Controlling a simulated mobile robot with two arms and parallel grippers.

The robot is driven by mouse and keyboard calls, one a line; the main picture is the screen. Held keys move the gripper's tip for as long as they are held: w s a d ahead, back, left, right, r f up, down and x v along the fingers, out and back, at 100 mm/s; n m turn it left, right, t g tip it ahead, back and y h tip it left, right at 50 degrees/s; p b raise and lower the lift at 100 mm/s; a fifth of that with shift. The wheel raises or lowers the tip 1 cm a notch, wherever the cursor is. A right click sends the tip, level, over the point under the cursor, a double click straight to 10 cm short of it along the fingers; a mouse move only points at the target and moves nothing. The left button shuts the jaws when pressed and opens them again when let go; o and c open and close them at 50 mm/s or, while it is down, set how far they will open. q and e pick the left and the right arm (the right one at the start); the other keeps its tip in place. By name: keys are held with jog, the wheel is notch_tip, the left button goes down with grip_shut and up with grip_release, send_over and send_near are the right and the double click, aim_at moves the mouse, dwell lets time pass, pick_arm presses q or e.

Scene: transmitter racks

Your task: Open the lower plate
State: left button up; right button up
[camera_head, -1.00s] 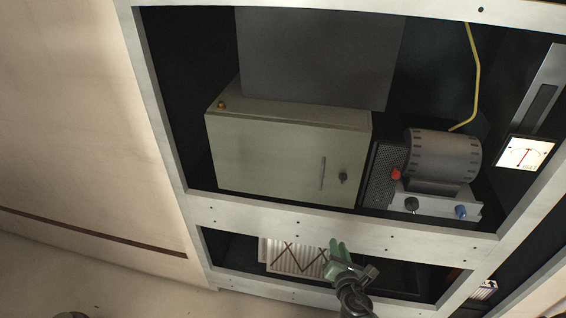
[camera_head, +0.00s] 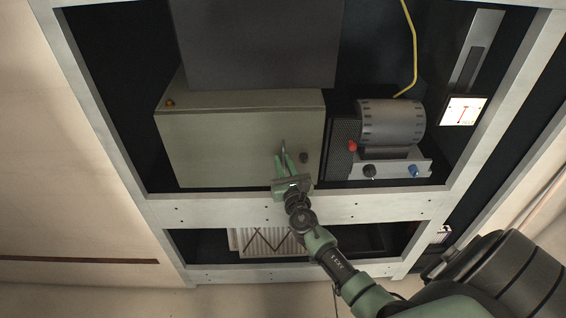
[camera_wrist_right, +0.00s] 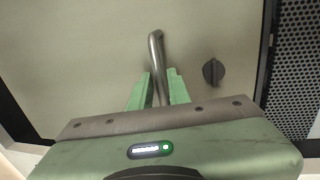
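The beige-green cabinet's front plate (camera_head: 225,150) is closed, in the rack's upper bay, below a large grey panel (camera_head: 262,45). It has an upright metal bar handle (camera_head: 283,147) and a dark knob (camera_head: 304,157) to its right. In the right wrist view the handle (camera_wrist_right: 156,55) runs between the two green fingers of my right gripper (camera_wrist_right: 159,85), and the knob (camera_wrist_right: 213,72) is just right of them. The fingers look apart; contact with the handle is not clear. My right gripper also shows in the head view (camera_head: 290,165). My left gripper is not in view.
A grey ribbed cylinder unit (camera_head: 390,123) with red and blue knobs stands right of the cabinet, beside a perforated panel (camera_head: 342,145). A lit meter (camera_head: 462,110) is further right. A rack crossbar (camera_head: 370,207) lies below, with a white zigzag-marked item (camera_head: 262,241) under it.

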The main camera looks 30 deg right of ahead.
grip_shut()
dwell(1.4)
